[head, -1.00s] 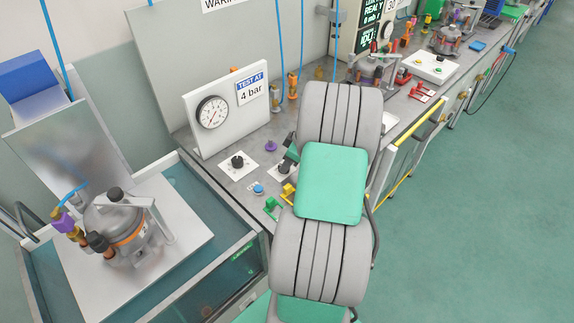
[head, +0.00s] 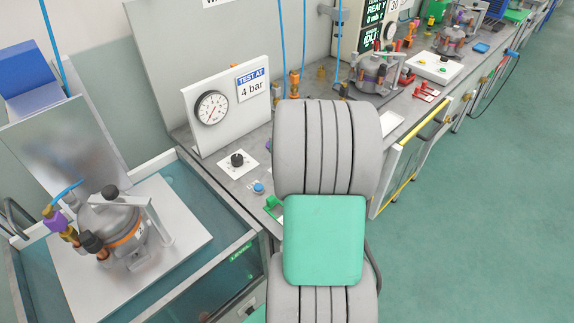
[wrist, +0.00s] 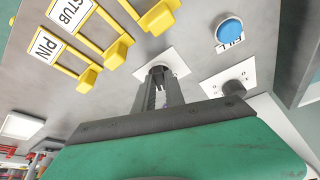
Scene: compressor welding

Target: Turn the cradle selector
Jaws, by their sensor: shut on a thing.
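In the wrist view my gripper (wrist: 160,82) reaches down to a white square plate (wrist: 177,63) and is shut on the dark knob at its middle, which I take to be the cradle selector. The fingers cover most of the knob, so its pointing direction and any label are hidden. A second white plate with a small knob (wrist: 235,87) is beside it on the right. In the head view a black knob on a white plate (head: 237,160) shows below the gauge. My arm hides the gripper and the gripped knob there.
A blue button (wrist: 230,32) and yellow hooks labelled PIN (wrist: 88,78) and STUB (wrist: 118,52) are close around my gripper. A gauge panel (head: 232,105) stands behind. A compressor (head: 110,225) sits in the tank at left. The floor at right is clear.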

